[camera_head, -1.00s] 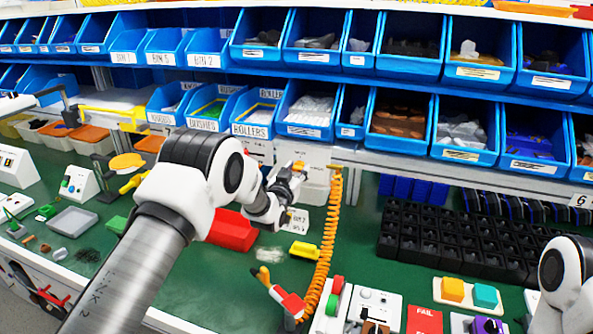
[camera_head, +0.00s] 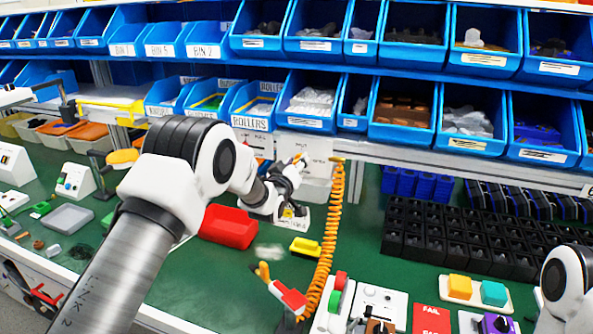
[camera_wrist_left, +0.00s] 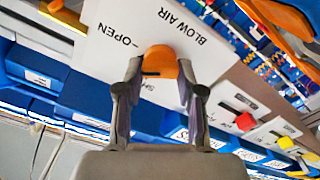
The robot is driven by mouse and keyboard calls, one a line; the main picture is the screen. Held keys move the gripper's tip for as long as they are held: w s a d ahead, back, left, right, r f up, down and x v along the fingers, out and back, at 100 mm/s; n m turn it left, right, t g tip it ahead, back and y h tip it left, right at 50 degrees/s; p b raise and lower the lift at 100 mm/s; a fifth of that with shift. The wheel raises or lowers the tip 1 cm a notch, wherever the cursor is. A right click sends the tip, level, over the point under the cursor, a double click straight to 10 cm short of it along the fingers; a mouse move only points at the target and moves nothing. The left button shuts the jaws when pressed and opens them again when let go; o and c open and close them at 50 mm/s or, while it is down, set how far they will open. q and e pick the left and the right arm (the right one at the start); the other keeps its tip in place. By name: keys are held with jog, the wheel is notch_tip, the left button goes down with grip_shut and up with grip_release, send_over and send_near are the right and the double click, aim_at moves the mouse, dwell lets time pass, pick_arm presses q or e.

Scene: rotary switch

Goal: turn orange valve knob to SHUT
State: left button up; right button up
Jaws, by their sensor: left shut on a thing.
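The orange valve knob (camera_wrist_left: 161,57) sits on a white panel (camera_wrist_left: 112,38) marked OPEN and BLOW AIR. A third label starting "SH" is partly hidden behind the fingers. My left gripper (camera_wrist_left: 160,76) is shut on the knob, one finger on each side. A dark slot shows on the knob's near part; I cannot tell its exact setting. In the head view, my left gripper (camera_head: 297,172) is at the panel (camera_head: 313,150) under the blue bins, and the knob is mostly hidden there. My right gripper is out of view.
An orange coiled hose (camera_head: 330,235) hangs just right of my left gripper. Blue bins (camera_head: 310,103) line the shelf above.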

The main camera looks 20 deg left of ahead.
pick_arm(q)
jog(key=n+b, duration=0.1)
jog(key=n, duration=0.2)
jog(key=n+b, duration=0.2)
jog(key=n, duration=0.2)
jog(key=n+b, duration=0.2)
jog(key=n, duration=0.1)
jog(key=shift+f, duration=0.25)
jog(key=shift+r+n+b, duration=0.1)
jog(key=shift+n+b, duration=0.3)
jog(key=shift+n, duration=0.6)
jog(key=o, duration=1.1)
jog(key=shift+w, duration=0.15)
jog(key=shift+o, duration=0.2)
jog(key=s, duration=1.2)
jog(key=shift+a, duration=0.1)
